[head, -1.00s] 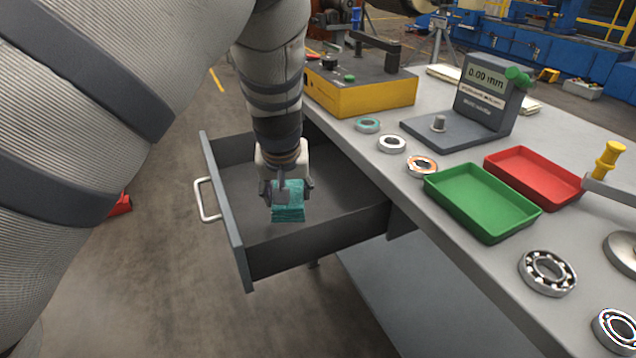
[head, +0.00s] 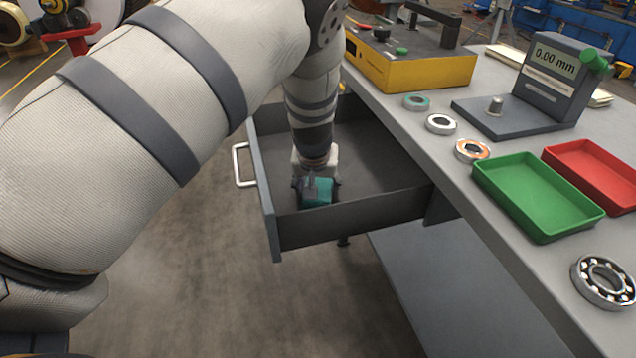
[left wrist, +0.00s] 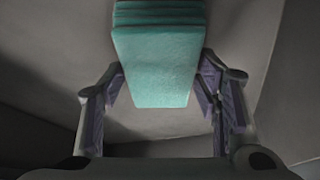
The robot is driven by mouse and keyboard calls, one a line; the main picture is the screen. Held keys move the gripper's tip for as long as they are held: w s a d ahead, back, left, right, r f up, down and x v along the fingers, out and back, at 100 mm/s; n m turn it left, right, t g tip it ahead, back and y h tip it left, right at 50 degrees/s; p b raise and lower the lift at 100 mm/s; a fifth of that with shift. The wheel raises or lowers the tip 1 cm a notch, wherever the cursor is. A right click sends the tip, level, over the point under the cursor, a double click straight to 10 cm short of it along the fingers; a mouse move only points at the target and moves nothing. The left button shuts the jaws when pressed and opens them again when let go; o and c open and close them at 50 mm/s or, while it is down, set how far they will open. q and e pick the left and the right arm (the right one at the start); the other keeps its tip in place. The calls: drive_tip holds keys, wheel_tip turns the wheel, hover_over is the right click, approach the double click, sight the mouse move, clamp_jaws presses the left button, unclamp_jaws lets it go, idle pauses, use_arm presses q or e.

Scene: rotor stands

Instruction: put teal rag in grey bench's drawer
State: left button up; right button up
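The teal rag (head: 316,191) is a small folded cloth at my left gripper (head: 316,184), inside the outline of the open drawer (head: 350,226). In the left wrist view the rag (left wrist: 160,65) lies between the two fingers (left wrist: 161,80), which seem to press on its sides. The near drawer wall hides the rag's lower edge, so I cannot tell whether it touches the drawer floor. The drawer is pulled out from the grey bench (head: 500,225), with a pale handle (head: 241,165) on its front. My right gripper is not in view.
The bench top carries a green tray (head: 535,195), a red tray (head: 595,172), a gauge (head: 548,80), a yellow box (head: 420,70), several rings and a bearing (head: 604,281). The rest of the drawer floor looks clear.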

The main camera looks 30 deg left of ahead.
use_arm(q)
drive_tip(key=shift+o, duration=0.9)
drive_tip(key=shift+r, duration=0.1)
drive_tip(key=p+v, duration=0.2)
drive_tip(key=v, duration=1)
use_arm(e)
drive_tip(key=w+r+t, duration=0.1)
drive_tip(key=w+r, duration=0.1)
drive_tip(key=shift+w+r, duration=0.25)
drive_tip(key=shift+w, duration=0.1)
use_arm(q)
drive_tip(key=shift+d, duration=0.1)
